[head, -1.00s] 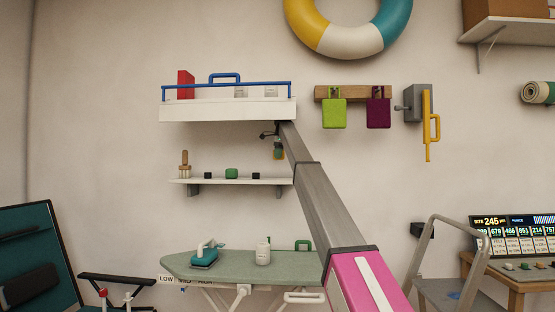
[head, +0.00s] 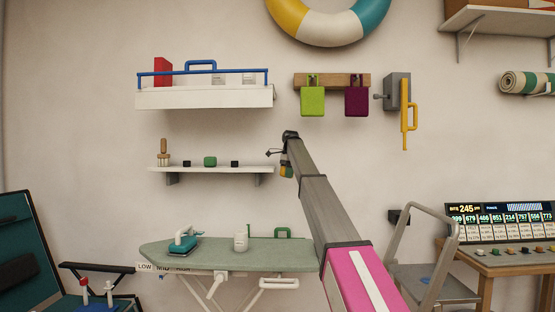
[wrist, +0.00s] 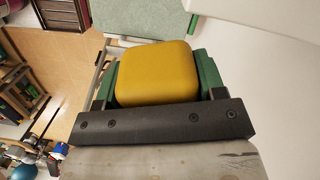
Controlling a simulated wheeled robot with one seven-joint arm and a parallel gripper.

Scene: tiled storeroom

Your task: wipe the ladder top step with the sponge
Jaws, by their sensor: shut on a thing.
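The sponge (wrist: 157,72) is a yellow rounded block held between green finger pads in the wrist view. My gripper (wrist: 156,78) is shut on it. In the head view my gripper (head: 286,171) is small at the far end of my arm, with a bit of yellow and green showing, in front of the wall by the lower shelf's right end. The grey stepladder (head: 455,255) stands at the lower right, with its top step (head: 440,285) low in the picture and a small blue patch (head: 426,280) on it. The gripper is well above and left of the step, apart from it.
An ironing board (head: 300,258) with a teal iron (head: 184,240) and a white container (head: 240,242) stands below the shelf (head: 215,170). A table (head: 490,265) with a display (head: 505,222) is right of the ladder. A folding chair (head: 25,250) is at left.

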